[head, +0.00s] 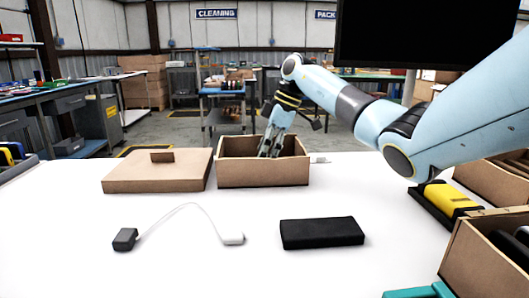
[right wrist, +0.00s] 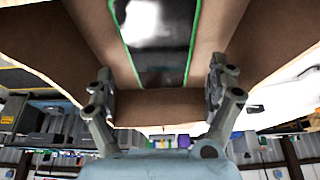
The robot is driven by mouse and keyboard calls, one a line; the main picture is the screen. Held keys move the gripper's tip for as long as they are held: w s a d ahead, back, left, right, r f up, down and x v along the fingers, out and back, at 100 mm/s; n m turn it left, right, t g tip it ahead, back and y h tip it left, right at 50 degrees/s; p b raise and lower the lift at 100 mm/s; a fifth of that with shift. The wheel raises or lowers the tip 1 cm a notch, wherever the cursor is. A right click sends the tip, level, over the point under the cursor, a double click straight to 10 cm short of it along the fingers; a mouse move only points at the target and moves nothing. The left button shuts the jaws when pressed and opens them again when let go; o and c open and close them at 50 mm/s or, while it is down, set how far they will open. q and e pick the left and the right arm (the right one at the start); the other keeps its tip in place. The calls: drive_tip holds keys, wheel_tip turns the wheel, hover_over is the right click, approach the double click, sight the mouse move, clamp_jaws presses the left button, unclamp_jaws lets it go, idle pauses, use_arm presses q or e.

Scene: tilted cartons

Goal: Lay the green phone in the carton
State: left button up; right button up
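The open brown carton (head: 262,174) stands on the white table, left of centre in the head view. My right gripper (head: 270,150) reaches down into it. In the right wrist view the phone (right wrist: 160,55), dark and glossy with a green edge, lies inside the carton (right wrist: 225,25). The fingers of my right gripper (right wrist: 161,88) are spread wide, one on each side of the phone's near end, with gaps between them and the phone. The carton's front wall hides the phone in the head view. My left gripper is not in view.
A carton lid (head: 155,176) lies left of the carton. A white charger cable with a dark plug (head: 125,239) and a black case (head: 322,233) lie in front. A box of dark items (head: 480,262) and a yellow-black object (head: 447,200) stand at the right. The front left table is clear.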

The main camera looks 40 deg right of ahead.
drive_tip(key=shift+r, duration=0.5)
drive_tip(key=p+v, duration=0.1)
drive_tip(key=v, duration=1.1)
